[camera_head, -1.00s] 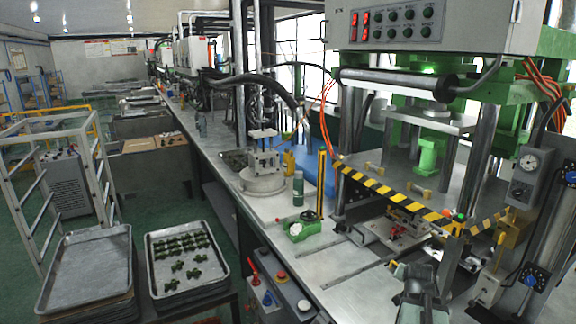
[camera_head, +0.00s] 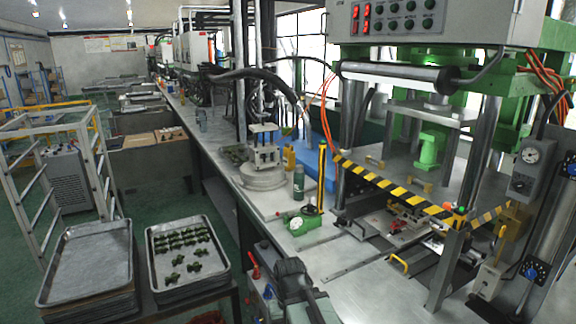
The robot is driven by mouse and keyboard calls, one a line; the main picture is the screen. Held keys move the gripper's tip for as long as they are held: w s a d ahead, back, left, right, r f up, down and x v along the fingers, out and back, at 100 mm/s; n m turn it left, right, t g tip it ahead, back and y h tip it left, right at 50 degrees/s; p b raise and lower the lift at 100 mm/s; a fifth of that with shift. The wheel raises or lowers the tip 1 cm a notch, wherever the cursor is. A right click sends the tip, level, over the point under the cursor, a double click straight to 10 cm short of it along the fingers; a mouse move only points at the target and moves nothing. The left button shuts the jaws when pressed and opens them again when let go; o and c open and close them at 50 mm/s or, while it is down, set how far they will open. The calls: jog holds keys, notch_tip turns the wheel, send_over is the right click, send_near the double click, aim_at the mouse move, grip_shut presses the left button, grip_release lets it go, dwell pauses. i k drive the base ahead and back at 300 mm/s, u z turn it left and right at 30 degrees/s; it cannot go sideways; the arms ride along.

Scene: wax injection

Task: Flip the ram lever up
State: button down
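A small lever with a red knob and red base (camera_head: 254,268) stands on the grey control box (camera_head: 256,301) at the bench's front edge; no label is readable, so I cannot tell for certain that it is the ram lever. It looks roughly upright, leaning slightly. My dark grey gripper (camera_head: 288,268) is just to the right of this lever and seems apart from it in the picture. My gripper and wrist cover the right part of the box. The fingertips are too dark and foreshortened to show whether they are open or shut.
The press (camera_head: 428,120) with a yellow-black striped guard (camera_head: 400,192) stands to the right. Metal trays (camera_head: 88,262) are stacked at left. Bare bench top (camera_head: 345,268) lies right of my arm.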

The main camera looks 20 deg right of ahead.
aim_at(473, 296)
jog(key=z, duration=1.85)
